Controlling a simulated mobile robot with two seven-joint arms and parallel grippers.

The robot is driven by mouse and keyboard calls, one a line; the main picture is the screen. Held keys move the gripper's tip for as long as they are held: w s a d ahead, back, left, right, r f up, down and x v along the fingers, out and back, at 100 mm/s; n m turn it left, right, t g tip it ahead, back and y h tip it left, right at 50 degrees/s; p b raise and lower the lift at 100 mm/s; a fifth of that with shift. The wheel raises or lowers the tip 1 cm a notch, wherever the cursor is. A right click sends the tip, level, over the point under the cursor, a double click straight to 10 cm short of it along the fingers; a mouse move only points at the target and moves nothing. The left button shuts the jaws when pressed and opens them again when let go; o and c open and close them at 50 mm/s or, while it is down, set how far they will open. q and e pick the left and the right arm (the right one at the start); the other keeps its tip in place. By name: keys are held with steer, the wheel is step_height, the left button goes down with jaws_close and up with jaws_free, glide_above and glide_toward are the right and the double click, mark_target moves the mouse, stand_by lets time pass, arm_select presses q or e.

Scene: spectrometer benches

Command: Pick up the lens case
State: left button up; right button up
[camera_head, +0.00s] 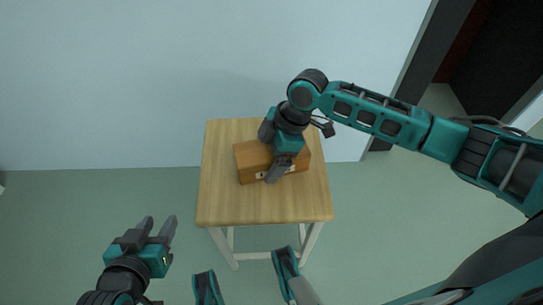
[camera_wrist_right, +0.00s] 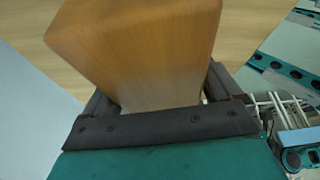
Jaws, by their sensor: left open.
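The lens case, a brown wooden box (camera_head: 247,161) with metal fittings on its front, lies on the small wooden table. My right gripper (camera_head: 274,153) reaches down over its middle, one finger at the front side and the other at the back. In the right wrist view the case (camera_wrist_right: 145,50) fills the space between the fingers (camera_wrist_right: 160,95); whether both press on it cannot be told. Parts of the fingers are hidden by the case. My left gripper (camera_head: 159,229) is open and empty, in front of the table at the lower left.
The light wooden table (camera_head: 235,207) has white legs and bare top around the case. A pale wall (camera_head: 120,80) stands behind it. A dark doorway (camera_head: 490,60) is at the upper right. Green floor (camera_head: 60,230) lies open on the left.

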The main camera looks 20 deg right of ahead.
steer(key=c, duration=1)
